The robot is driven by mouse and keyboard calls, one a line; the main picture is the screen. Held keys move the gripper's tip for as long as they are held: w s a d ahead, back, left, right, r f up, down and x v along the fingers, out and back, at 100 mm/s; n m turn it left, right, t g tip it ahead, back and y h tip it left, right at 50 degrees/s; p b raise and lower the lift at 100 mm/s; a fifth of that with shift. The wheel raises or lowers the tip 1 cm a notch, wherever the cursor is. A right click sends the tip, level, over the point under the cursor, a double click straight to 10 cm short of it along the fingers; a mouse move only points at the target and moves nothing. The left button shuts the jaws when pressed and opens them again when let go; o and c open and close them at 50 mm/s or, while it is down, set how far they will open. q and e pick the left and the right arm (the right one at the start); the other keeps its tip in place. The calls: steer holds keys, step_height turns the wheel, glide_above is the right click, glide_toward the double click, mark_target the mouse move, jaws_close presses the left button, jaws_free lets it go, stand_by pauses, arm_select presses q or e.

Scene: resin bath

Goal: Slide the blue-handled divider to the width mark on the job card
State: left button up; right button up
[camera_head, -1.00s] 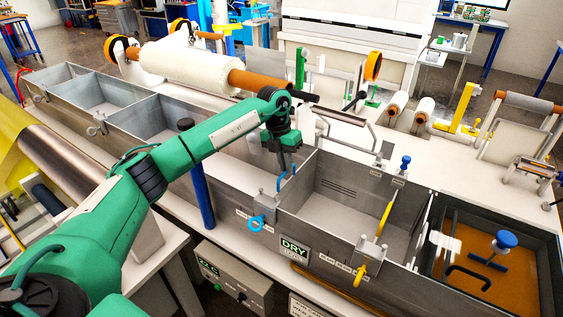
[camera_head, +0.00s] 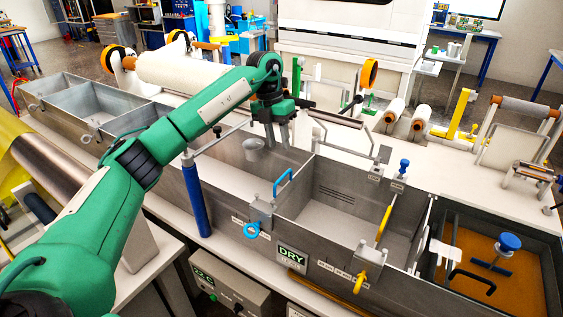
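The blue-handled divider is a metal plate across the long steel tank, with a blue handle (camera_head: 283,182) on top. A clamp with a blue ring (camera_head: 252,230) sits at its front end on the tank's front wall. My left gripper (camera_head: 276,148) points down above the tank, behind the blue handle and apart from it. Its two fingers look parted with nothing between them. Small white labels (camera_head: 240,220) sit on the front wall by the blue clamp; their writing is too small to read. I cannot make out a job card. My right gripper is out of view.
A yellow-handled divider (camera_head: 384,222) stands to the right, with a yellow knob (camera_head: 358,283) at its front. A small grey cup (camera_head: 254,147) is inside the tank near my gripper. A blue post (camera_head: 195,200) stands at the tank's front. An amber bath (camera_head: 475,265) is at right.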

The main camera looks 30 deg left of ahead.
arm_select(q)
steer(key=shift+a+r+b, duration=0.2)
steer(key=shift+r, duration=0.9)
steer(key=shift+a+r+b, duration=0.15)
steer(key=shift+r, duration=0.9)
steer(key=shift+f, duration=0.1)
